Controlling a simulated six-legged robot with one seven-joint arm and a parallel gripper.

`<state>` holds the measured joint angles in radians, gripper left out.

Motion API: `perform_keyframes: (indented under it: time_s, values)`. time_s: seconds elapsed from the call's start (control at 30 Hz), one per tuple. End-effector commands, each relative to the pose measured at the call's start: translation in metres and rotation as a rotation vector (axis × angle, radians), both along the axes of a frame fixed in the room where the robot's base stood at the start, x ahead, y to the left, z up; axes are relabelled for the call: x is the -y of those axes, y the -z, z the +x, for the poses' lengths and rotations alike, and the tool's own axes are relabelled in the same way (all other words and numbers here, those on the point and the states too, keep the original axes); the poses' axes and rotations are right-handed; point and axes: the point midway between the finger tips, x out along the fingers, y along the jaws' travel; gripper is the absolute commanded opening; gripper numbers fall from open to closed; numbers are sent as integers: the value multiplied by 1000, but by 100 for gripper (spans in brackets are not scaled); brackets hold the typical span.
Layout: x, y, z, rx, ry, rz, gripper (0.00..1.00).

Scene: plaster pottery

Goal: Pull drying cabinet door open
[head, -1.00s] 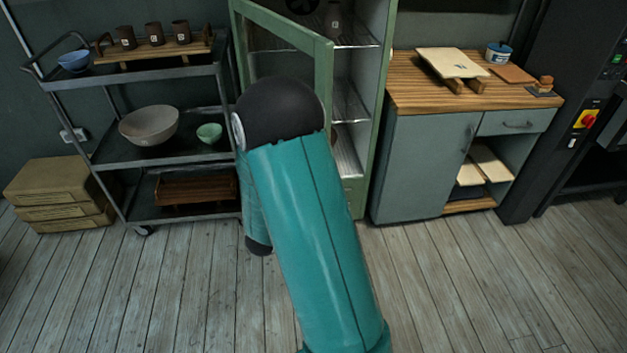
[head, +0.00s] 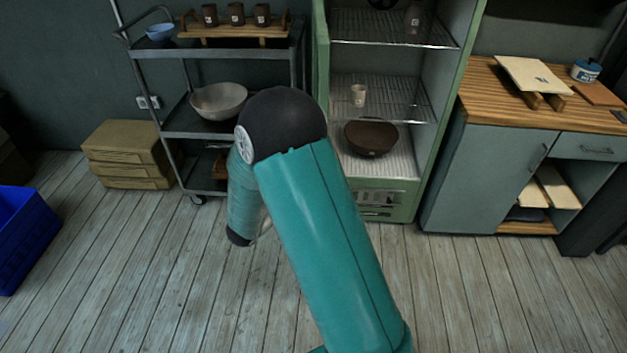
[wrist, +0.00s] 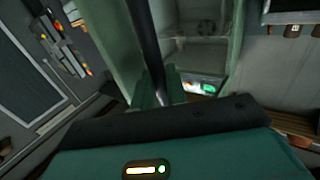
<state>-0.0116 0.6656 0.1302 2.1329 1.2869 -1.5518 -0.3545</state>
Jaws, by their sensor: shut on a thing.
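The green drying cabinet (head: 452,105) stands against the back wall in the head view, its shelves exposed. Its door (head: 321,65) is swung open at the left side of the cabinet and shows nearly edge-on. In the wrist view my gripper (wrist: 159,92) is shut on a dark bar, the door handle (wrist: 146,42), which runs up between the fingers. The cabinet interior (wrist: 205,52) shows beyond it. In the head view my arm hides the gripper and the lower part of the door.
A metal cart (head: 160,78) with pottery stands left of the door, close to it. A brown bowl (head: 371,138) and a small cup (head: 358,95) sit inside the cabinet. Stacked boxes (head: 125,155) and a blue crate (head: 22,235) are at left. A workbench (head: 490,165) stands right. The front floor is clear.

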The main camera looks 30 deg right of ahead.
Motion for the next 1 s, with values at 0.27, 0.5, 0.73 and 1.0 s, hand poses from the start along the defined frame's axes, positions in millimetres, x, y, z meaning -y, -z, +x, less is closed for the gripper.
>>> perform_keyframes:
  time_s: [0.27,0.5,0.73,1.0]
  values:
    - [-2,-1,1,1,1,-1,0]
    - [-2,0,1,1,2,-1,32]
    - [-2,0,1,0,2,0,32]
    - [-30,0,-10,0,-2,0,32]
